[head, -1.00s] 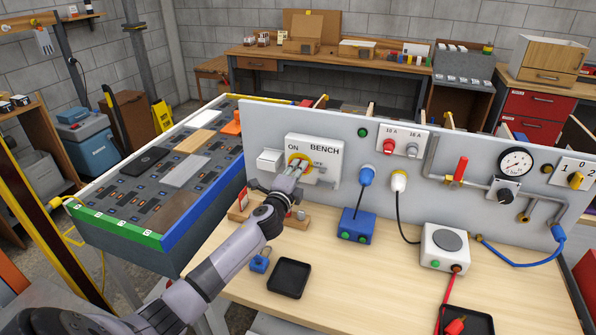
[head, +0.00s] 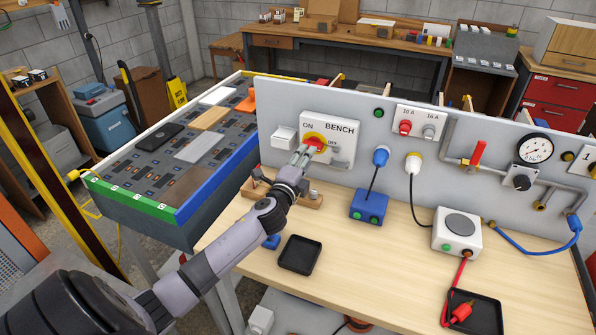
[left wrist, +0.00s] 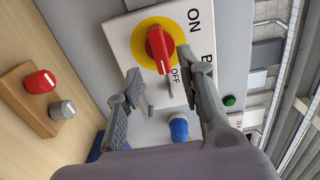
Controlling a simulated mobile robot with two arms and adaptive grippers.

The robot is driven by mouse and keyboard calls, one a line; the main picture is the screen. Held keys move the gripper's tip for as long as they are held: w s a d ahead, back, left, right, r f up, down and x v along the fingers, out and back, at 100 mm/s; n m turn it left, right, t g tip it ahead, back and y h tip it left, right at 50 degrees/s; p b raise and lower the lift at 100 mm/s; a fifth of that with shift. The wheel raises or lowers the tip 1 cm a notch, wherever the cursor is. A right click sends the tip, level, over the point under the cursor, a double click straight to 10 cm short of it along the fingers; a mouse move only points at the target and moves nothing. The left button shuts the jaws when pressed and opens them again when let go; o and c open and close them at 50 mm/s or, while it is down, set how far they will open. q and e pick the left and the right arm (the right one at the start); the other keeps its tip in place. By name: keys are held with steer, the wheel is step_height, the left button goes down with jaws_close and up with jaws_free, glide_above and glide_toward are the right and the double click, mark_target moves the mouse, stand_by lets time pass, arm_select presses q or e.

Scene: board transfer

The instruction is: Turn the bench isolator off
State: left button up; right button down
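The bench isolator (head: 340,130) is a pale box on the grey upright panel, marked ON and BENCH. Its red handle (left wrist: 160,49) sits on a yellow disc (left wrist: 137,38) in the left wrist view. My left gripper (head: 305,151) is in front of the handle. In the left wrist view its fingers (left wrist: 163,70) are spread, one on either side of the handle's near end, with gaps visible. My right gripper is not in view.
A wooden block with red and grey knobs (left wrist: 40,100) lies below the isolator. A blue plug (head: 381,157) and a white plug (head: 413,164) are on the panel to the right. A black tray (head: 300,255) is on the bench. The bench middle is fairly clear.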

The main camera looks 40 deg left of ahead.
arm_select(q)
steer(key=v, duration=0.6)
steer(key=shift+s, duration=0.3)
steer(key=shift+d, duration=0.15)
